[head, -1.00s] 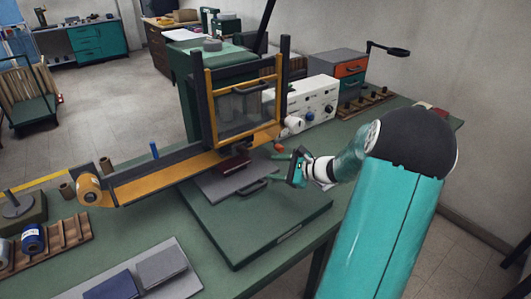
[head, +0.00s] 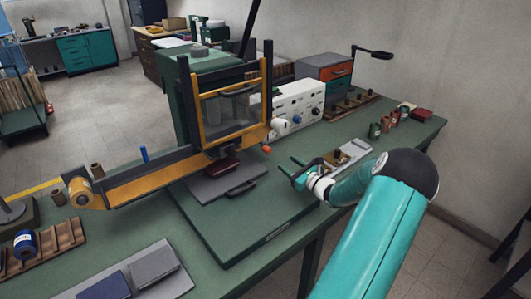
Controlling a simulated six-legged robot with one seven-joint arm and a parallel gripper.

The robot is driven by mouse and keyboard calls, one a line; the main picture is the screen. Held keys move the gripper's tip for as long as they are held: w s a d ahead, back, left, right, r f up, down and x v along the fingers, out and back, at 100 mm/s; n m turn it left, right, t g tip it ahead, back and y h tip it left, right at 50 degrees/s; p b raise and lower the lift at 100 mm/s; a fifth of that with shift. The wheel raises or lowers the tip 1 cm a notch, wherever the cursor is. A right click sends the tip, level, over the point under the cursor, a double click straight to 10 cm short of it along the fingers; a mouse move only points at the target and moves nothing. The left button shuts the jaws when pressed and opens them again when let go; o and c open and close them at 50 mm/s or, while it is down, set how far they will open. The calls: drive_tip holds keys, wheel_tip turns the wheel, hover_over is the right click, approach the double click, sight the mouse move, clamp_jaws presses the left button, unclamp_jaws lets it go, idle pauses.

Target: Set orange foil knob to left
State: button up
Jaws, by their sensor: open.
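A small orange knob (head: 267,149) shows at the right side of the foil press, just below the orange window frame (head: 203,108). An orange-yellow foil roll (head: 81,192) sits at the left end of the long dark rail, with an orange strip (head: 150,186) running from it to the press. I cannot tell for sure which one the task names. My gripper (head: 290,166) is open and empty, to the right of and nearer than the small knob, apart from it. Its two green fingers point left toward the press.
A grey tray with a handle (head: 225,184) lies under the press on a green base plate (head: 235,226). A white control box (head: 299,101) stands behind. Several small jars (head: 385,124) and a light board (head: 350,157) are at the right. Bare green table lies between.

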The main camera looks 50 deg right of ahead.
sight(270, 151)
drive_tip(key=x, duration=1.2)
drive_tip(key=shift+a, duration=0.1)
drive_tip(key=shift+s, duration=0.1)
drive_tip(key=shift+c, duration=0.5)
clamp_jaws()
